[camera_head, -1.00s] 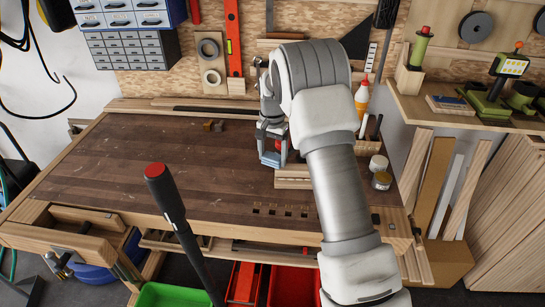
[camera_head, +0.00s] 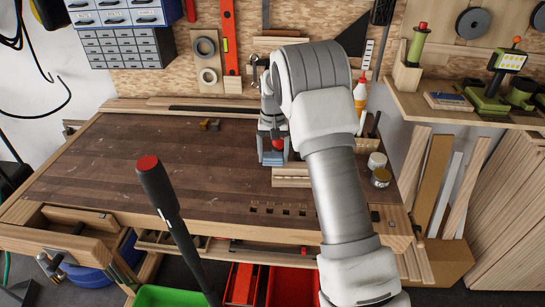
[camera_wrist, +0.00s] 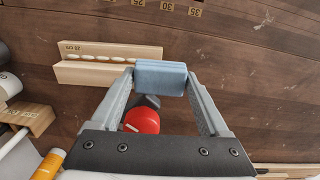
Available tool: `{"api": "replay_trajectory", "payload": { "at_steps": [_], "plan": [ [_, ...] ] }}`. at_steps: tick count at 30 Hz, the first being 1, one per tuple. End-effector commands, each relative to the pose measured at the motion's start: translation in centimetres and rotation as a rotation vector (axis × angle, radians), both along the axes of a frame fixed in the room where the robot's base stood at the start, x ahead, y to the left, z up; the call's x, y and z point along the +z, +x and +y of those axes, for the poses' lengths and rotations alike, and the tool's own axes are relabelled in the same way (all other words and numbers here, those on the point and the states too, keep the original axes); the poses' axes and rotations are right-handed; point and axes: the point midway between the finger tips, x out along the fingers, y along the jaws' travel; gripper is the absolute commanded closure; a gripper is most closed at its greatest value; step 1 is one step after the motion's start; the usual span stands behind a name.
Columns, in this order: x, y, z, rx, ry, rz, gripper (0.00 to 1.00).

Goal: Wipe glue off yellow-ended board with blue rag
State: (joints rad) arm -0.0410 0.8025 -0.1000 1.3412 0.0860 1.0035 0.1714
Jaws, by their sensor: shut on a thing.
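My gripper (camera_wrist: 160,88) is shut on a folded blue rag (camera_wrist: 160,76), held between its fingertips over the bench. In the head view the rag (camera_head: 272,158) is at the end of my arm. A pale wooden board (camera_wrist: 78,73) lies beside the rag, to its left in the wrist view, with a row of whitish glue beads (camera_wrist: 100,58) along it. The rag looks apart from the beads. In the head view the board (camera_head: 291,175) is just below and right of the rag. No yellow end can be made out on it.
A red round knob or cap (camera_wrist: 142,121) shows between my fingers. Another wooden piece (camera_wrist: 28,117) lies at the left of the wrist view. The left of the dark benchtop (camera_head: 130,165) is mostly clear.

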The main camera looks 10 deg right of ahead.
Motion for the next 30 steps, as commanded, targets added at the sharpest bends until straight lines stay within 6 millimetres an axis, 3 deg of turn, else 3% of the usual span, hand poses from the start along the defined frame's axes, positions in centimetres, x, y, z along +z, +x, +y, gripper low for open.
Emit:
{"api": "replay_trajectory", "payload": {
  "at_steps": [19,30],
  "plan": [
    [-5.4,0.0,0.0,0.006,0.000,0.000,0.83],
    [-5.9,0.0,0.0,0.006,0.000,0.000,0.83]
  ]
}}
